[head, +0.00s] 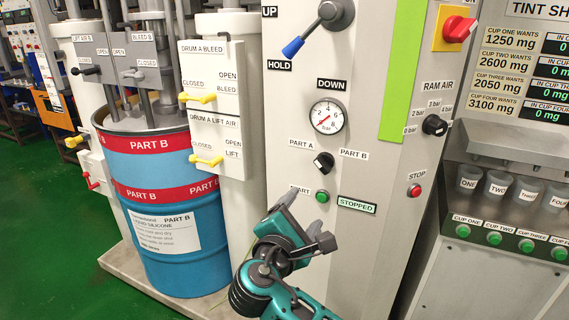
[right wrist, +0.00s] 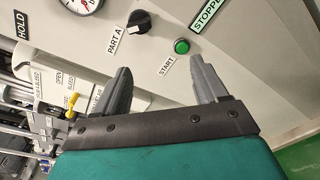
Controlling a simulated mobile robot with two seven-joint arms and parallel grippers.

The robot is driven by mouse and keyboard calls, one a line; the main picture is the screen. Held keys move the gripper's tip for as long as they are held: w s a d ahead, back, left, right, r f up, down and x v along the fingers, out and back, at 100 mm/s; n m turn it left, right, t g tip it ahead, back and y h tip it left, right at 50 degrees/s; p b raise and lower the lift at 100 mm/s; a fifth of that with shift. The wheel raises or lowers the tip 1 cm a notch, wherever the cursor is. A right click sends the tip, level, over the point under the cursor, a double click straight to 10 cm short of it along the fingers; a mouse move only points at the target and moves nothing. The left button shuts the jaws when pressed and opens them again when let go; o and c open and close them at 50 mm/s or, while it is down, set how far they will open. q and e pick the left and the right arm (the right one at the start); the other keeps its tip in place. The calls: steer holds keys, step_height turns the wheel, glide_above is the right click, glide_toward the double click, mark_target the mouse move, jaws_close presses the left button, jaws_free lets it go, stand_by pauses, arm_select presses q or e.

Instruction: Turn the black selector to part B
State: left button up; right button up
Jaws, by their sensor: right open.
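The black selector (head: 323,163) is a small knob on the light grey panel, between the PART A label on its left and the PART B label on its right. My left gripper is not in view.
The green START button (head: 322,196) is just below the selector, close to my right fingers. A pressure gauge (head: 326,117) is above. The red STOP button (head: 414,190) is to the right. A blue drum (head: 185,240) and yellow-handled valves (head: 207,161) are to the left.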

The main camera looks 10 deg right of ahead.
mark_target(320, 169)
steer(key=shift+h, duration=0.5)
steer(key=w+d+r, duration=0.1)
steer(key=w+d, duration=0.1)
steer(key=w, duration=0.1)
steer(key=w+d+r, duration=0.1)
steer(key=w+d, duration=0.1)
steer(key=w, duration=0.2)
steer(key=w+d+r, duration=0.1)
steer(key=w+d, duration=0.1)
steer(key=w, duration=0.2)
steer(key=shift+w+d, duration=0.1)
steer(key=shift+d, duration=0.05)
steer(key=shift+c, duration=0.2)
steer(key=shift+f, duration=0.1)
steer(key=c, duration=1)
